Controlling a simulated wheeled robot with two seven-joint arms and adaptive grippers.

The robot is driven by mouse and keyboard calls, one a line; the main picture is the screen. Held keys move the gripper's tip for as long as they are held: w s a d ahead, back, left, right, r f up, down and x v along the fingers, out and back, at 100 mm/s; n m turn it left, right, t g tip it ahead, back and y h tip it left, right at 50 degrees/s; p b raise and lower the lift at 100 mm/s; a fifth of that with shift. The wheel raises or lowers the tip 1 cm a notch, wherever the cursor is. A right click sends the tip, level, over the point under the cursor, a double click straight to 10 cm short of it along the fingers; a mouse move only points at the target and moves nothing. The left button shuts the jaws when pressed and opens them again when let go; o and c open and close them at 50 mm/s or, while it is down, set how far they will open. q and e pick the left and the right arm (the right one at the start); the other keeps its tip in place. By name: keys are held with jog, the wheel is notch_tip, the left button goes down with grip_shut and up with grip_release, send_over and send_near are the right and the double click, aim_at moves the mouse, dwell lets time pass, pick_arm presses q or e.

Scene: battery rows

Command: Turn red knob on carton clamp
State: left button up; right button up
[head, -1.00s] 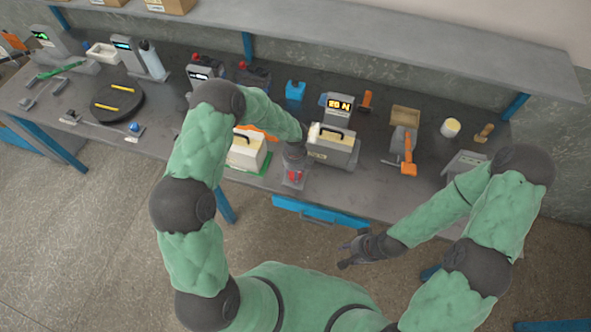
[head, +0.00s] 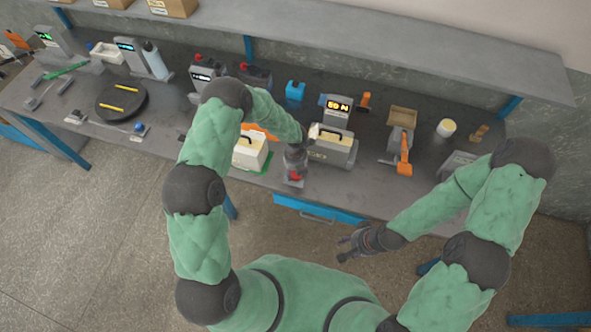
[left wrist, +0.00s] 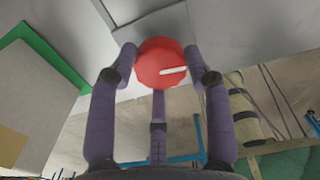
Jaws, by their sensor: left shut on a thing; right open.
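The red knob (left wrist: 163,58) is a faceted round knob with a white pointer line that lies nearly level toward the right in the left wrist view. It shows as a small red patch in the head view (head: 295,175). My left gripper (left wrist: 160,68) has its purple fingers closed around the knob. In the head view my left gripper (head: 295,168) is at the table's front edge, left of the grey clamp body (head: 340,157), and partly hides the knob's mounting. A lit display (head: 338,106) behind the clamp reads about 60 N. My right gripper (head: 347,246) is open and empty, in front of the table.
A white case on a green mat (head: 266,163) stands left of my left gripper. An orange-handled tool (head: 404,165) and a white-and-yellow cup (head: 446,128) are to the right. A blue drawer (head: 320,209) is below the front edge. Open floor lies in front.

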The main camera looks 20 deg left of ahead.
pick_arm(q)
jog(key=shift+w+m, duration=0.2)
jog(key=shift+m, duration=0.3)
jog(key=o, duration=1.2)
jog(key=shift+c, duration=0.2)
jog(key=shift+r, duration=0.1)
notch_tip(320, 180, up, 12)
dwell(0.5)
